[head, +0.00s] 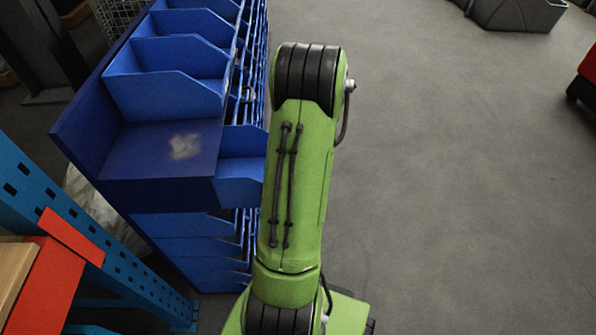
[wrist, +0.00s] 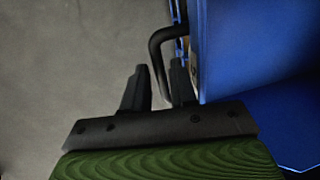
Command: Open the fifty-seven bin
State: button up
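In the wrist view my gripper (wrist: 158,66) is open, with its two black fingers apart. A black bent bar handle (wrist: 154,48) runs down into the gap between the fingers, and some space shows beside it. The handle joins a blue bin front (wrist: 245,45) at the right, close beside the right finger. No number is readable, so I cannot tell whether this is the fifty-seven bin. In the head view my green arm hides my gripper and the handle.
A blue bin rack (head: 135,195) with several open-topped bins (head: 165,95) stands left of my arm. A blue-and-orange shelf frame (head: 60,225) is at the lower left. Open grey floor (head: 460,190) lies to the right, with a red object (head: 588,75) at the edge.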

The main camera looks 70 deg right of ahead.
jog(key=shift+o, duration=0.9)
notch_tip(320, 180, up, 16)
jog(key=s+d+p, duration=0.1)
jog(key=s+p, duration=0.1)
jog(key=p, duration=0.3)
jog(key=shift+s+f, duration=0.25)
jog(key=shift+s, duration=0.05)
